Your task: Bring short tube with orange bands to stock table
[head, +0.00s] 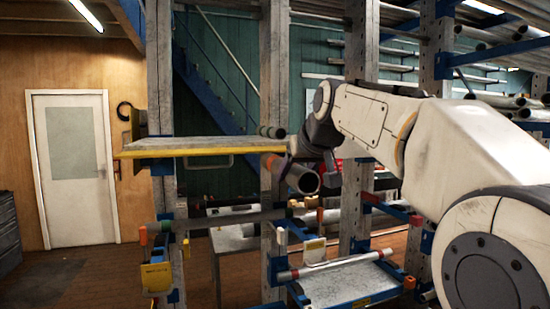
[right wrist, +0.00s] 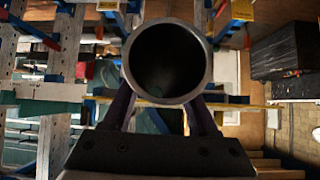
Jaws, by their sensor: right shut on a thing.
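My right gripper (head: 298,158) is shut on a grey metal tube (head: 303,179) and holds it in the air in front of the rack, its open end facing me. In the right wrist view the tube (right wrist: 130,60) sits between the two dark purple fingers (right wrist: 163,110), with its round mouth toward the camera. An orange tint shows at the tube's far left part, but I cannot make out clear bands. A grey table (head: 232,241) stands behind the rack uprights, partly hidden; I cannot tell whether it is the stock table. My left gripper is out of view.
A shelf board with a yellow edge (head: 200,151) juts out left of the held tube. Rack uprights (head: 273,90) stand close behind it. A lower tray (head: 345,283) and a tube with red ends (head: 325,266) lie below. Open floor lies left, before a white door (head: 72,165).

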